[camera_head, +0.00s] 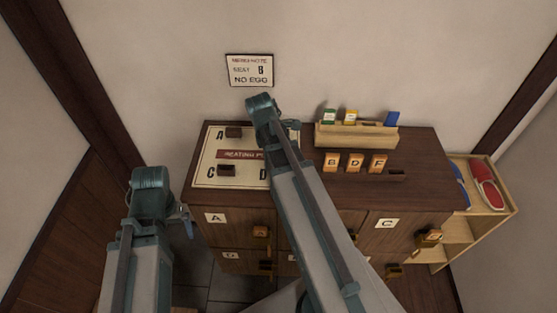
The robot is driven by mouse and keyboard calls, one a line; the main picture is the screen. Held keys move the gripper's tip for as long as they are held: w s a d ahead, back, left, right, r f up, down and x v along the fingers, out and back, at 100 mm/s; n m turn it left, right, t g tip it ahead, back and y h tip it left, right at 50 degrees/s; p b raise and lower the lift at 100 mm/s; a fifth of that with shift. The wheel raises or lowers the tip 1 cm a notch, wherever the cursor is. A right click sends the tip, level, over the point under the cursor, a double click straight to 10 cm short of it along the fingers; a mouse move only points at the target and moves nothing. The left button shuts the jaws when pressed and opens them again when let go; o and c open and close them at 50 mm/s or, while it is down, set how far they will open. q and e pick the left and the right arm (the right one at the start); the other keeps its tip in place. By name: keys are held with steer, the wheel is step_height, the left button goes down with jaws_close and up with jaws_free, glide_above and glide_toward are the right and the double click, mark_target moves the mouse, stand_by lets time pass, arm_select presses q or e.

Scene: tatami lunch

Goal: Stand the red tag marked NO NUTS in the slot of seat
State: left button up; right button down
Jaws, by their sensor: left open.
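I cannot see a red tag marked NO NUTS in this view. My right arm hides the board's right part, including any B. My left gripper (188,222) is open, low beside the cabinet's left front corner. My right gripper is not visible.
A wall note (249,70) reads seat B, NO EGG. Orange blocks B (331,162), D (354,163) and F (377,164) stand on the cabinet top (420,150). Lettered drawers are below. A shelf (456,235) with red slippers (487,186) stands at right.

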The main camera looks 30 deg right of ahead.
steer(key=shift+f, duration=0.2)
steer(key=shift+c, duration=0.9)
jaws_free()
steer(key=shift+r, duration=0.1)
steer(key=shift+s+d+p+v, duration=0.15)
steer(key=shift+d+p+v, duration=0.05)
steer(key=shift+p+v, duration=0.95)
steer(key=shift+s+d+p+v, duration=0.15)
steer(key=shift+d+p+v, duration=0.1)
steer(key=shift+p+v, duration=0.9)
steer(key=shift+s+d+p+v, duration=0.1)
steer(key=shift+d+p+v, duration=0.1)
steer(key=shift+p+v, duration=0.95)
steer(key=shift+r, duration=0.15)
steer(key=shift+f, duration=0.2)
